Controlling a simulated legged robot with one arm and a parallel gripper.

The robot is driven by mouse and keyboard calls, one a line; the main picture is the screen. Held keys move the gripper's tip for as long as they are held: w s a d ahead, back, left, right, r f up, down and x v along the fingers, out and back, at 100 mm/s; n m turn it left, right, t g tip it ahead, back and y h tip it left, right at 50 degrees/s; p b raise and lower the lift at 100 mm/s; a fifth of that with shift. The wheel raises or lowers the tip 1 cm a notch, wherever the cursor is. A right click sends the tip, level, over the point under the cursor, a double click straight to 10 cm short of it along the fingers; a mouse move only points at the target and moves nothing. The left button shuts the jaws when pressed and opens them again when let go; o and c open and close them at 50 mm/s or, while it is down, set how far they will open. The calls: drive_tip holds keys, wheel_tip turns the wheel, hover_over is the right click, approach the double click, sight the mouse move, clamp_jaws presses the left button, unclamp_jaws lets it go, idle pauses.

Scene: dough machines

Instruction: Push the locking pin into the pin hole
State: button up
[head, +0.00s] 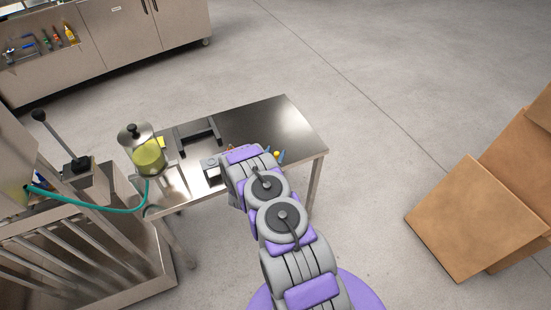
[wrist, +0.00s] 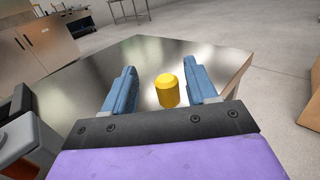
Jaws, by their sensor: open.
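A yellow cylinder with a rounded top, which looks like the locking pin (wrist: 168,91), stands between the two blue fingers of my gripper (wrist: 160,68) in the wrist view. It is nearer the right finger, and a gap shows on its left. My gripper is open and not closed on it. In the head view my gripper (head: 275,155) is over the right part of the steel table, with a small yellow spot of the pin (head: 277,153) at the fingers. I cannot make out the pin hole.
The steel table (head: 285,115) has bare room at its back right. A dark frame (head: 198,134), a lidded jar of yellow liquid (head: 149,157) and a small grey device (head: 211,168) stand left of my arm. Cardboard boxes (head: 475,212) are at the right.

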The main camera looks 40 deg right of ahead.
drive_tip(key=shift+d+f, duration=0.25)
drive_tip(key=shift+d, duration=0.6)
drive_tip(key=c, duration=0.4)
drive_tip(key=shift+c, duration=1)
drive_tip(key=shift+a+r, duration=0.2)
drive_tip(key=shift+a, duration=0.5)
clamp_jaws()
